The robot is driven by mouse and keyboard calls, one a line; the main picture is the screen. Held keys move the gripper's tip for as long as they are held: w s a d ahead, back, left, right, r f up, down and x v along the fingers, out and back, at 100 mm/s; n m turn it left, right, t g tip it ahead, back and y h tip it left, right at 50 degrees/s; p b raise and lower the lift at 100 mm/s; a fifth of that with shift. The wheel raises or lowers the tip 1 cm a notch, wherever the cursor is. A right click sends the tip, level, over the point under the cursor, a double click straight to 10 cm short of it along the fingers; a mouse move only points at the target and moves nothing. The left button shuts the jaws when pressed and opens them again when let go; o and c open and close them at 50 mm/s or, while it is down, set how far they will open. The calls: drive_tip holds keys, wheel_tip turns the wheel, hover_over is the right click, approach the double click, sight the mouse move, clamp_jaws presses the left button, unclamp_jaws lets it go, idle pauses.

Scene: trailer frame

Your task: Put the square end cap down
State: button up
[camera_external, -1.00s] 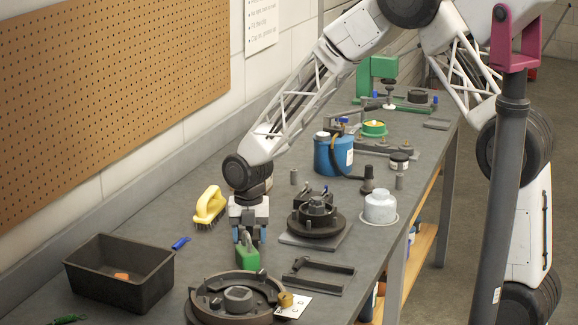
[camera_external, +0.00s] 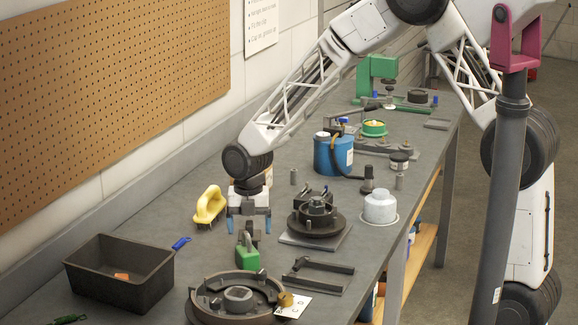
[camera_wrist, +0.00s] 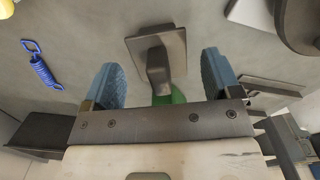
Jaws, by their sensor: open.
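The square end cap is a dark grey square plate with a stub, seen in the wrist view (camera_wrist: 137,48) between my fingers, with a gap on each side. In the external view the dark grey cap (camera_external: 251,229) shows low between the fingertips, just behind a green block (camera_external: 246,254). It looks set down at the bench, though its contact is partly hidden. My gripper (camera_external: 249,224) points down with its blue fingers spread wide, also in the wrist view (camera_wrist: 160,68), and holds nothing.
A black bin (camera_external: 120,289) stands left, with a blue spring (camera_external: 181,243) by it. A round fixture (camera_external: 205,302) is in front, a dark frame (camera_external: 318,282) front right, and a round part on a plate (camera_external: 296,240) to the right.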

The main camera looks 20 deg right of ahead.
sight(250, 223)
wheel_tip(250, 223, up, 9)
drive_tip(key=shift+r, duration=0.2)
idle(0.3)
idle(0.5)
drive_tip(key=shift+d+r, duration=0.2)
drive_tip(key=shift+d, duration=0.05)
drive_tip(key=s+d+r+m, duration=0.4)
drive_tip(key=d+m, duration=0.1)
drive_tip(key=d, duration=0.2)
drive_tip(key=s+d+r+m+t, duration=0.1)
drive_tip(key=s+d+r+m, duration=0.35)
drive_tip(key=d, duration=0.25)
drive_tip(key=s+d+r+m, duration=0.3)
drive_tip(key=d+r+m, duration=0.15)
drive_tip(key=d, duration=0.25)
drive_tip(key=s+d+m, duration=0.7)
drive_tip(key=s+m, duration=0.1)
drive_tip(key=s, duration=0.2)
drive_tip(key=s+d+r+m+t, duration=0.1)
drive_tip(key=s+d+m, duration=0.6)
drive_tip(key=s+m, duration=0.2)
drive_tip(key=shift+s+d+m+t, duration=0.3)
drive_tip(key=shift+s+d, duration=0.1)
drive_tip(key=shift+s, duration=0.7)
